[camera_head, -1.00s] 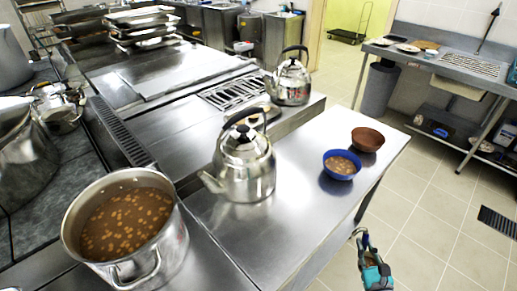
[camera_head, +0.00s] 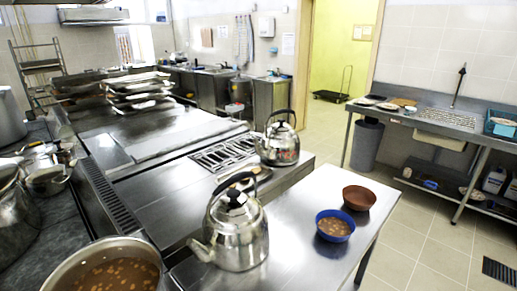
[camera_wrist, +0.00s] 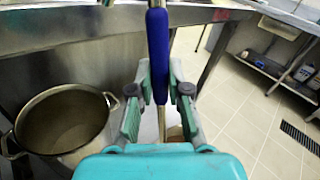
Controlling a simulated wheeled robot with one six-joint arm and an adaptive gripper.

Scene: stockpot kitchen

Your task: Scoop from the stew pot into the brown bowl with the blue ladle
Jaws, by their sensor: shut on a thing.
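The stew pot (camera_head: 150,252), a steel pot of brown stew with pale pieces, stands at the lower left in the head view, cut off by the frame. The brown bowl (camera_head: 359,197) sits on the steel counter at right and looks empty. My gripper (camera_wrist: 158,78) shows only in the wrist view, shut on the blue handle of the ladle (camera_wrist: 157,40). The handle stands upright between the fingers, beside the steel counter's side. The ladle's scoop end cannot be made out.
A blue bowl with stew (camera_head: 334,228) stands just in front of the brown bowl. A large kettle (camera_head: 238,225) stands between pot and bowls, another kettle (camera_head: 279,142) behind. A large pot (camera_wrist: 24,125) is low at left in the wrist view. Tiled floor (camera_head: 410,235) is open at right.

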